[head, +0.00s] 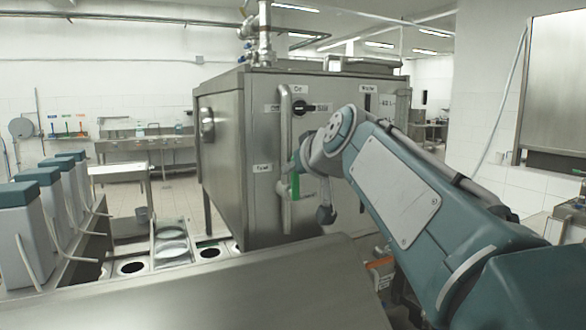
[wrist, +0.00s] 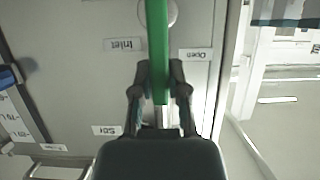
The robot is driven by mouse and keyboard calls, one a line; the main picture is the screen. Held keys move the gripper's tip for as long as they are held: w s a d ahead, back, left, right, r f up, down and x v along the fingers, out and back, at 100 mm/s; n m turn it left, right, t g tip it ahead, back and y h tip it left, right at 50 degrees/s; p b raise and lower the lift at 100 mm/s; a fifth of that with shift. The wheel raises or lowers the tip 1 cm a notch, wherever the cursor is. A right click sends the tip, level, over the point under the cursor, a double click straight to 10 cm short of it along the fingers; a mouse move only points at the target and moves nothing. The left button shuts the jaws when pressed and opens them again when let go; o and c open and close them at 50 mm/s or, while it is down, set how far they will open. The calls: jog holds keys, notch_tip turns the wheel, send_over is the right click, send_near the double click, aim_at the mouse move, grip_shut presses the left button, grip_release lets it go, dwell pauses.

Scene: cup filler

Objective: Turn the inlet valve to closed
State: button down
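The inlet valve's green handle (wrist: 157,50) runs straight up and down in the wrist view, with its lower end between the fingers of my gripper (wrist: 159,68). The fingers lie close along both sides of the handle and appear shut on it. An "Inlet" label (wrist: 125,44) and an "Open" label (wrist: 195,54) show upside down on either side. In the head view the green handle (head: 295,187) hangs near vertical in front of the steel cabinet (head: 225,150). My wrist hides part of the valve and gripper there.
A black knob (head: 300,107) and a vertical pipe (head: 285,125) are on the cabinet front. A steel counter edge (head: 250,285) crosses the foreground. Grey containers with teal lids (head: 20,225) stand at left. A wall cabinet (head: 555,85) hangs at right.

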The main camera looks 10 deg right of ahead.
jog(key=shift+d, duration=0.1)
jog(key=w+d+f+m+t+y, duration=0.1)
jog(key=d+f+m+y, duration=0.4)
jog(key=m, duration=0.8)
jog(key=shift+f+t+y, duration=0.3)
jog(key=shift+f+y, duration=0.1)
jog(key=shift+y, duration=0.8)
jog(key=shift+f+m, duration=0.1)
jog(key=shift+m, duration=0.2)
jog(key=c, duration=0.6)
grip_release()
jog(key=shift+w, duration=0.1)
jog(key=shift+d, duration=0.1)
